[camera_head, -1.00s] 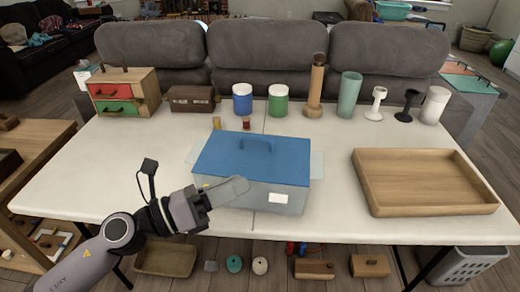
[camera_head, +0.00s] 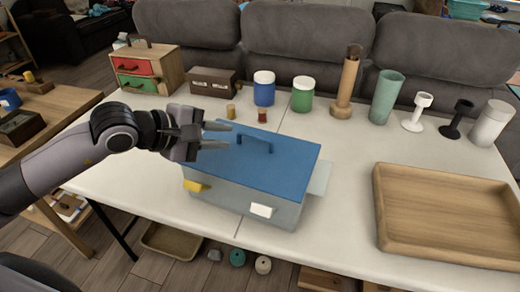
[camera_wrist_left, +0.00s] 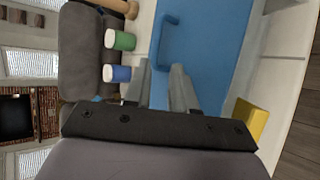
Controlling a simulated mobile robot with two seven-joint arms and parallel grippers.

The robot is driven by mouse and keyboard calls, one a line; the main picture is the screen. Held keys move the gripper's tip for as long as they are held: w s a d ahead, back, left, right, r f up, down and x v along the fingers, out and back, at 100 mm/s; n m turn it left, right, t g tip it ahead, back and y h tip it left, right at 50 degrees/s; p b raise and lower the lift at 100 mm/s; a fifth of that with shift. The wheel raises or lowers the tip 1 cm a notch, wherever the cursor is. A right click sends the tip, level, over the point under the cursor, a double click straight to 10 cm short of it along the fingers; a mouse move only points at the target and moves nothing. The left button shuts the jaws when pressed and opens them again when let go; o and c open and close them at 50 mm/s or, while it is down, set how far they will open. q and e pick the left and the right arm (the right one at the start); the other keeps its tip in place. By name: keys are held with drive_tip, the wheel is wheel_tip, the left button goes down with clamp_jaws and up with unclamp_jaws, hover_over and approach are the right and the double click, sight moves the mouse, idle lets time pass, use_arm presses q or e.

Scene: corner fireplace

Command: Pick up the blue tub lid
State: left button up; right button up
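The blue tub lid (camera_head: 275,164) lies flat on a grey translucent tub (camera_head: 232,203) on the white table, with a blue loop handle (camera_head: 255,141) standing up from its middle. My left gripper (camera_head: 222,136) is over the left part of the lid, its two fingers apart and pointing right towards the handle. Nothing is between the fingers. In the left wrist view the open fingers (camera_wrist_left: 163,84) reach over the lid (camera_wrist_left: 205,45), and the handle (camera_wrist_left: 166,40) is ahead of them. My right gripper is not in view.
A blue-labelled jar (camera_head: 264,90), a green jar (camera_head: 303,96) and a wooden bottle (camera_head: 347,84) stand behind the tub. Two tiny jars, amber (camera_head: 231,112) and red (camera_head: 262,115), stand close behind the lid. A wooden tray (camera_head: 450,215) is at the right.

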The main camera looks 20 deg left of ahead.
sight(247, 134)
use_arm(q)
drive_tip(key=shift+w+r, duration=0.1)
drive_tip(key=shift+w, duration=0.35)
drive_tip(key=shift+p+x, duration=0.7)
drive_tip(key=shift+x, duration=2.8)
drive_tip(key=shift+a, duration=0.2)
drive_tip(key=shift+c, duration=0.3)
clamp_jaws()
